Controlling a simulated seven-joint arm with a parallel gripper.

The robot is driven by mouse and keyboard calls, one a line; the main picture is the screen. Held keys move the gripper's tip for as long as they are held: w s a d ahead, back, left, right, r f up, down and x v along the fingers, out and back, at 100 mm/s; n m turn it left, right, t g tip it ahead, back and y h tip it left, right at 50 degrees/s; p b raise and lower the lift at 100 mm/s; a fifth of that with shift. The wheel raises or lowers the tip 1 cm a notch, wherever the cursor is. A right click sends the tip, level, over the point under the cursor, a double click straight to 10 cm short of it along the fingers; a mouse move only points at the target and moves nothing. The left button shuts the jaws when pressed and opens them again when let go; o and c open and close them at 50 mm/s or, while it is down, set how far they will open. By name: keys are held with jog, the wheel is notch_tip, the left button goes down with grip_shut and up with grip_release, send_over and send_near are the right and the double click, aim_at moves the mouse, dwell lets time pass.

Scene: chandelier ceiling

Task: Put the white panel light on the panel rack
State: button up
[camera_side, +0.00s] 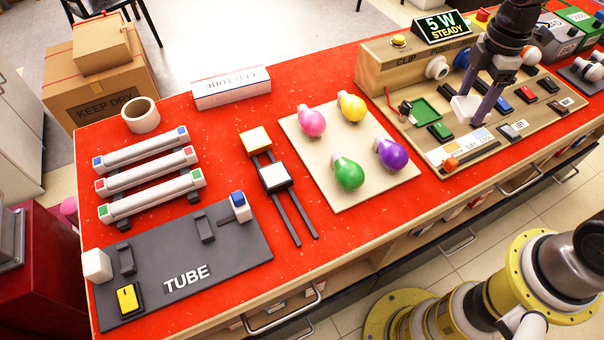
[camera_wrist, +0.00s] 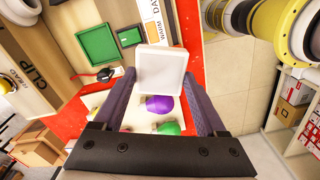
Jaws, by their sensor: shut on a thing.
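My gripper (camera_side: 478,108) is over the wooden test board at the right in the side view. It is shut on a white square panel light (camera_wrist: 160,75), held between the two fingertips in the wrist view; it also shows in the side view (camera_side: 464,109), tilted, partly behind a finger. The panel rack, two dark parallel rails (camera_side: 293,214), lies mid-table, well left of my gripper. A cream-yellow panel (camera_side: 256,139) sits at its far end and a white panel (camera_side: 275,176) just in front. The near part of the rails is bare.
Between gripper and rack lies a pale board (camera_side: 340,188) with pink, yellow, green and purple bulbs. The test board (camera_side: 440,125) carries a green square socket (camera_side: 425,111) and a "5 W STEADY" display (camera_side: 442,27). Tube lights (camera_side: 150,175) and a grey TUBE board (camera_side: 190,265) are at left.

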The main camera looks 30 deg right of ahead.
jog(key=s+a+n, duration=0.2)
jog(key=s+a, duration=0.3)
jog(key=a, duration=0.9)
jog(key=s+a+n, duration=0.2)
jog(key=s+a, duration=0.2)
jog(key=a, duration=1)
jog(key=w+a+f, duration=0.8)
jog(key=a+f, duration=0.1)
jog(key=shift+w+a+f, duration=0.3)
jog(key=shift+w+f, duration=0.1)
jog(key=shift+f, duration=1.75)
jog(key=o, duration=1.3)
jog(key=shift+f, duration=0.15)
